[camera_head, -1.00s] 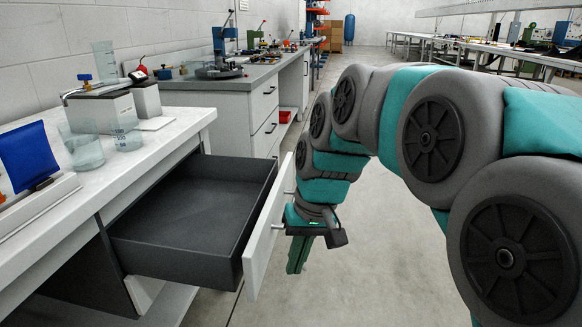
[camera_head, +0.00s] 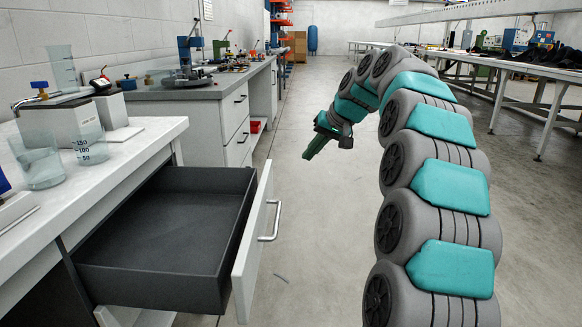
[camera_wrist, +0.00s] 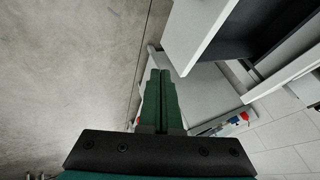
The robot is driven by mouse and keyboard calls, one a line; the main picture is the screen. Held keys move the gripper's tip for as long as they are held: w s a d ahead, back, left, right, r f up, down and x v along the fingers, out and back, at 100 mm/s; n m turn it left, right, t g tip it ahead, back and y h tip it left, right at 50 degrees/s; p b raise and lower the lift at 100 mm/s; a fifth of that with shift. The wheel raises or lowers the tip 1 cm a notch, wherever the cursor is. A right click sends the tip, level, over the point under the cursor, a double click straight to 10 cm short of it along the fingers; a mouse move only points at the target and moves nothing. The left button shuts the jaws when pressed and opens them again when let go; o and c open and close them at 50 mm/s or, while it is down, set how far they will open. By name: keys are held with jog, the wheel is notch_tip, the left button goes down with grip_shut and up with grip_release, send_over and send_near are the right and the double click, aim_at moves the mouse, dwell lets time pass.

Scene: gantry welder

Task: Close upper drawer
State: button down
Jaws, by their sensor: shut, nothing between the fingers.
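The upper drawer (camera_head: 160,247) is pulled far out of the white bench and looks empty. It has a dark grey box and a white front panel (camera_head: 251,248) with a metal bar handle (camera_head: 272,221). My gripper (camera_head: 313,152) is to the right of the drawer front and beyond it, apart from the handle, pointing down and left. Its green fingers are shut and empty. In the wrist view the shut fingers (camera_wrist: 160,88) point up the picture, and the drawer's white front (camera_wrist: 195,32) shows at the upper right.
The white bench top (camera_head: 150,132) carries glass beakers (camera_head: 90,145) and a grey device. A second cabinet (camera_head: 237,122) with closed drawers stands behind, with a red item (camera_head: 256,126) beside it. Open floor (camera_head: 318,240) lies right of the drawer. Long tables stand at the far right.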

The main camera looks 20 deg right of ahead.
send_near(271, 182)
notch_tip(271, 182, down, 4)
jog(key=w+d, duration=0.2)
jog(key=d, duration=0.1)
jog(key=shift+w+a+f+p, duration=0.15)
jog(key=shift+w+a, duration=0.15)
jog(key=shift+a, duration=0.75)
jog(key=shift+w+a+r+p, duration=0.15)
jog(key=shift+w+a, duration=0.15)
jog(key=shift+a, duration=0.75)
jog(key=shift+f, duration=0.1)
